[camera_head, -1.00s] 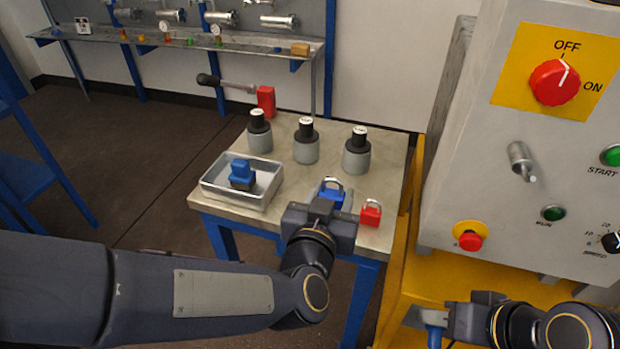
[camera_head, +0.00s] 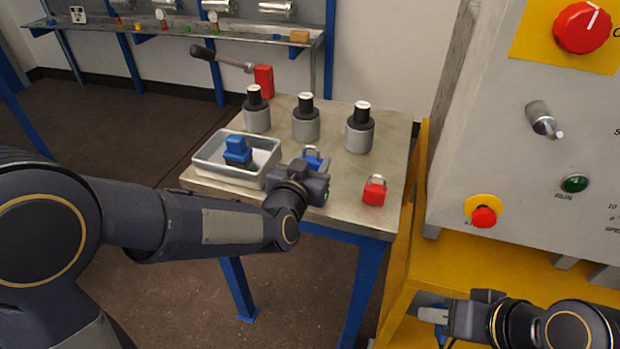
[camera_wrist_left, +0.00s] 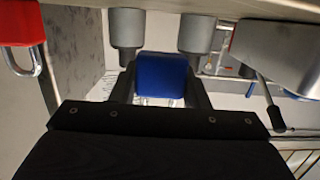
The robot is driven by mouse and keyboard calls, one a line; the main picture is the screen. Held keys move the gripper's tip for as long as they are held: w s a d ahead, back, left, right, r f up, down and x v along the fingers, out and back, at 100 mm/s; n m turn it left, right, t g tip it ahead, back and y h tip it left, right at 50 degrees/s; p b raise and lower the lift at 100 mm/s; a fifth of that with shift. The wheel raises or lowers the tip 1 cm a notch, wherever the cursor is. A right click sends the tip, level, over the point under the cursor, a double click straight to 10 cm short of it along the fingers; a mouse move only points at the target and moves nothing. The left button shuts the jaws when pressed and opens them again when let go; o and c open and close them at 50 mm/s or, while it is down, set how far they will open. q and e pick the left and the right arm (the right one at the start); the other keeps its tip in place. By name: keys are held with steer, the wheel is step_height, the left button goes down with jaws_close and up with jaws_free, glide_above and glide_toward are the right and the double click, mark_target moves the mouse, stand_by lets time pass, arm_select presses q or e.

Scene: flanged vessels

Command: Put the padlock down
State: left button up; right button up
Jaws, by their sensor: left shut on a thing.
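The blue padlock (camera_head: 313,157) is at the front part of the table, between the metal tray and a red padlock (camera_head: 374,191). My left gripper (camera_head: 314,172) is shut on it and partly covers it in the head view. In the left wrist view the blue padlock (camera_wrist_left: 161,74) sits between the two fingers of the left gripper (camera_wrist_left: 160,88). I cannot tell whether it touches the table top (camera_head: 340,193). My right gripper (camera_head: 440,315) is at the lower right, by the yellow machine base; its jaws are unclear, with something blue just below them.
A grey tray (camera_head: 262,172) with a blue-topped object (camera_head: 237,151) stands left of the gripper. Several grey flanged vessels (camera_head: 306,125) with black tops stand behind. A red block with a dark-handled lever (camera_head: 263,80) is at the back. The control panel (camera_head: 500,140) rises at right.

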arm_select(q)
steer(key=shift+w+a+f+b, duration=0.15)
steer(key=shift+f+b, duration=0.1)
steer(key=shift+f, duration=0.7)
steer(key=shift+w+d+f+b, duration=0.1)
steer(key=shift+f+b, duration=0.15)
steer(key=shift+f, duration=0.65)
steer(key=shift+f+b, duration=0.25)
steer(key=shift+b, duration=0.1)
steer(key=o, duration=1)
steer(key=shift+r, duration=0.1)
